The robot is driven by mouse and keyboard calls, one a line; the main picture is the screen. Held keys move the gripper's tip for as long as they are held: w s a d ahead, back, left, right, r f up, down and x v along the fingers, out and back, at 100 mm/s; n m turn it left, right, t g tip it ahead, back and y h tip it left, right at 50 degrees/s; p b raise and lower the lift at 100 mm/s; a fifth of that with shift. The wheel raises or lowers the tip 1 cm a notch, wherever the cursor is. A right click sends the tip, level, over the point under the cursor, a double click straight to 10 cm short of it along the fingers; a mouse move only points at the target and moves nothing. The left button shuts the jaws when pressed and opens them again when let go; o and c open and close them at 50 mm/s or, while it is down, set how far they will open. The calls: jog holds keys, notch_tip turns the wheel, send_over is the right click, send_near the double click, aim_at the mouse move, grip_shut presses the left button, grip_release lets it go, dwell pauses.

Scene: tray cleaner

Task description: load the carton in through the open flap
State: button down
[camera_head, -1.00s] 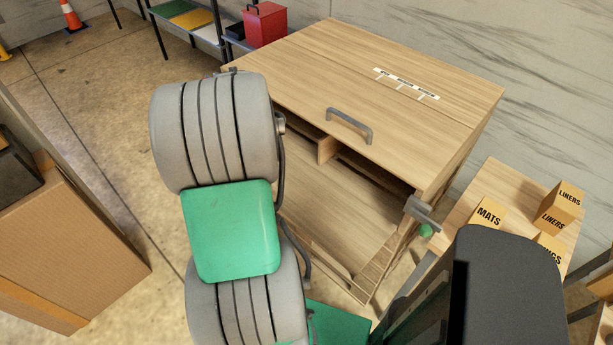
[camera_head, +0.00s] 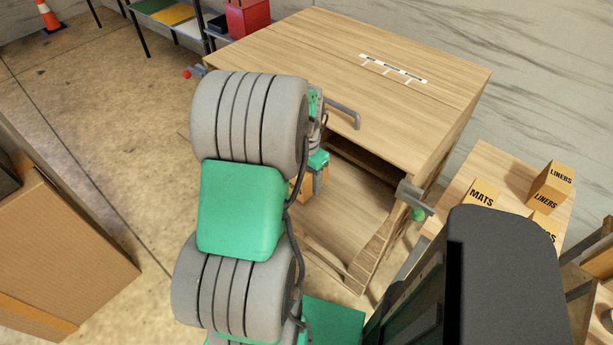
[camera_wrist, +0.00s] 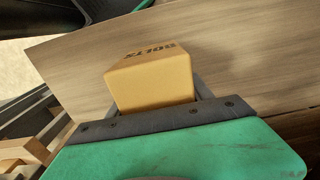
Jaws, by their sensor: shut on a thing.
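The carton is a yellow-orange box lettered BOLTS (camera_wrist: 150,85), held between the dark fingers of my gripper (camera_wrist: 152,92) in the wrist view. In the head view my gripper (camera_head: 312,183) is partly hidden behind my arm, and a bit of the carton (camera_head: 303,190) shows beside it. The wood-grained tray cleaner (camera_head: 390,50) has its front flap (camera_head: 345,225) lowered, with a dark opening (camera_head: 365,158) above it. The carton is at the left part of the front, over the flap. Whether it touches the wood, I cannot tell.
A grey handle (camera_head: 343,113) sits on the cleaner's top edge. A grey bracket with a green knob (camera_head: 417,212) sticks out at its right corner; a red knob (camera_head: 187,74) is at the left. A side table (camera_head: 462,165) holds boxes lettered MATS and LINERS. A large cardboard box (camera_head: 65,255) stands left.

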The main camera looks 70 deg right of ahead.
jog(key=shift+f, duration=0.85)
jog(key=shift+c, duration=1.8)
grip_release()
notch_tip(320, 180, up, 8)
jog(key=shift+f, duration=0.1)
